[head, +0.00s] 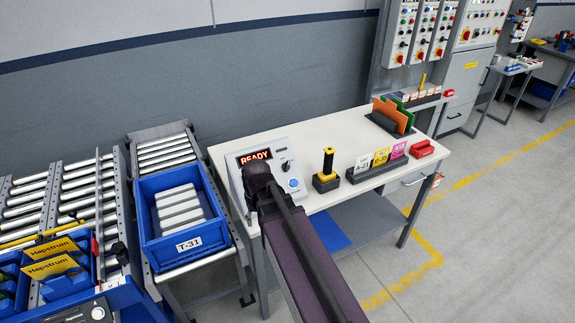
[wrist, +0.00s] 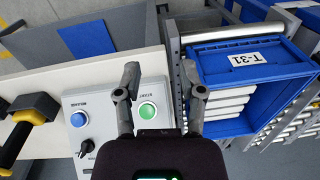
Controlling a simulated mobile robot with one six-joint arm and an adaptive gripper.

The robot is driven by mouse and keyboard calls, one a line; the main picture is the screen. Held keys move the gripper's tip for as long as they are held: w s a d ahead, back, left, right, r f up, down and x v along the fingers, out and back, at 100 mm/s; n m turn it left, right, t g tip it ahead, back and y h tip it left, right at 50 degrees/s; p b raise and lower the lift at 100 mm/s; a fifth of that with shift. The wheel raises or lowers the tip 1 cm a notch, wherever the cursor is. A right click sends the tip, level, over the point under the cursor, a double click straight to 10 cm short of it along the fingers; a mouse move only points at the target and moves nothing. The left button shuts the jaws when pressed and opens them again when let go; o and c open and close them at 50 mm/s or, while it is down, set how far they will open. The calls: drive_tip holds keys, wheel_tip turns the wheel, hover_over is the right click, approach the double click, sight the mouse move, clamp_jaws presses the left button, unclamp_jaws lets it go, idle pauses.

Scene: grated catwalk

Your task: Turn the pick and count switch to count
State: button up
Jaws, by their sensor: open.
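The control box (head: 268,163) stands on the white bench and its display reads READY in red. A black rotary switch (head: 286,167) sits on its right side, above a blue button (head: 293,183). The switch's position labels are too small to read. In the wrist view the switch (wrist: 87,148) is at lower left, beside the blue button (wrist: 78,119) and the green START button (wrist: 147,111). My gripper (wrist: 160,72) is open and empty, with its fingers over the START side of the box, apart from the switch. In the head view my arm hides the box's lower left part.
A blue bin (head: 180,243) labelled T-31 with several white items stands on rollers left of the bench. On the bench (head: 340,134) are a black-and-yellow handled tool (head: 327,165), a card rack (head: 375,171), a red item (head: 422,149) and folders (head: 391,116).

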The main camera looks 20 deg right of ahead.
drive_tip(key=w+d+r+m+y+p, duration=0.2)
drive_tip(key=w+d+r+p, duration=0.3)
drive_tip(key=w+d, duration=0.75)
drive_tip(key=m+t+y+p, duration=0.2)
drive_tip(key=p, duration=0.1)
approach(288, 166)
drive_tip(key=w+v, duration=0.1)
drive_tip(key=v, duration=0.2)
drive_tip(key=shift+s+r, duration=0.25)
drive_tip(key=shift+s, duration=0.25)
drive_tip(key=shift+a+f+b, duration=0.1)
drive_tip(key=shift+b, duration=0.25)
drive_tip(key=b+x, duration=1.2)
drive_tip(key=x, duration=0.1)
drive_tip(key=shift+f, duration=0.3)
clamp_jaws()
